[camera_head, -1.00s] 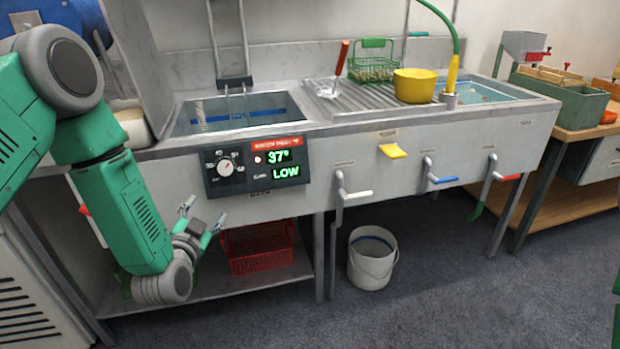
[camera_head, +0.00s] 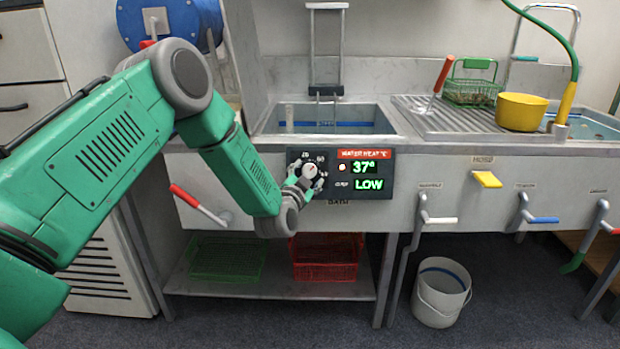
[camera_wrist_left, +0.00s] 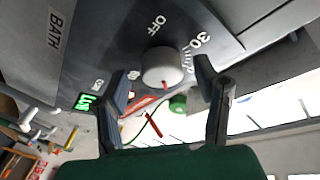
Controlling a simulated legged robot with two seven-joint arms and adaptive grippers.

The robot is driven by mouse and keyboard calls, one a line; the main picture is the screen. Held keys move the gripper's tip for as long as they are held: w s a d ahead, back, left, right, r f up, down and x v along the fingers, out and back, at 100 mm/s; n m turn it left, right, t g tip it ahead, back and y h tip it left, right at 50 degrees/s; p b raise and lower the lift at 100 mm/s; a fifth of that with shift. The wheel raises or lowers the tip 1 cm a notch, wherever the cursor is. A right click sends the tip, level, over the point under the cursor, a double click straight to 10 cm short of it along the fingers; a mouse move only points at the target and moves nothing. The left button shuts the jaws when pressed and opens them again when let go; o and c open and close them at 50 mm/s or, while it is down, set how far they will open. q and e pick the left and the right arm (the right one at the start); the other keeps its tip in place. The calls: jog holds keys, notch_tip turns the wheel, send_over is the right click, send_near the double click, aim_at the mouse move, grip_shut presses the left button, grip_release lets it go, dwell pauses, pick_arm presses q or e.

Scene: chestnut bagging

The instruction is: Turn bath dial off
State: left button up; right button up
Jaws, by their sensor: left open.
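The bath dial (camera_head: 309,171) is a round white knob with a red mark, on a dark panel (camera_head: 337,192) at the front of the sink. The panel's display (camera_head: 366,175) reads 37° and LOW. My left gripper (camera_head: 306,180) is at the dial in the head view, partly covering its scale. In the left wrist view the dial (camera_wrist_left: 162,68) shows between the two fingers of my open left gripper (camera_wrist_left: 165,95), with a gap on each side. OFF, 30 and BATH lettering is readable there. The dial's red mark points away from OFF. My right gripper is not in view.
A red-handled lever (camera_head: 198,204) sits left of the panel. White, blue and red levers line the front to its right, below a yellow tab (camera_head: 487,179). A white bucket (camera_head: 441,292) stands on the floor. Red (camera_head: 325,257) and green baskets sit on the lower shelf.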

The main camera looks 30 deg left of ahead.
pick_arm(q)
jog(key=shift+w+a+f, duration=0.2)
jog(key=shift+a+f, duration=0.05)
jog(key=shift+a, duration=0.5)
jog(key=shift+d+r, duration=0.1)
jog(key=shift+d, duration=0.25)
jog(key=shift+d+r, duration=0.15)
jog(key=shift+d, duration=0.45)
jog(key=c, duration=1.1)
jog(key=shift+a, duration=0.4)
jog(key=shift+c, duration=0.2)
jog(key=shift+d, duration=0.1)
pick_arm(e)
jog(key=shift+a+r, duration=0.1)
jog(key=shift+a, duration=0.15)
pick_arm(q)
jog(key=shift+f, duration=0.2)
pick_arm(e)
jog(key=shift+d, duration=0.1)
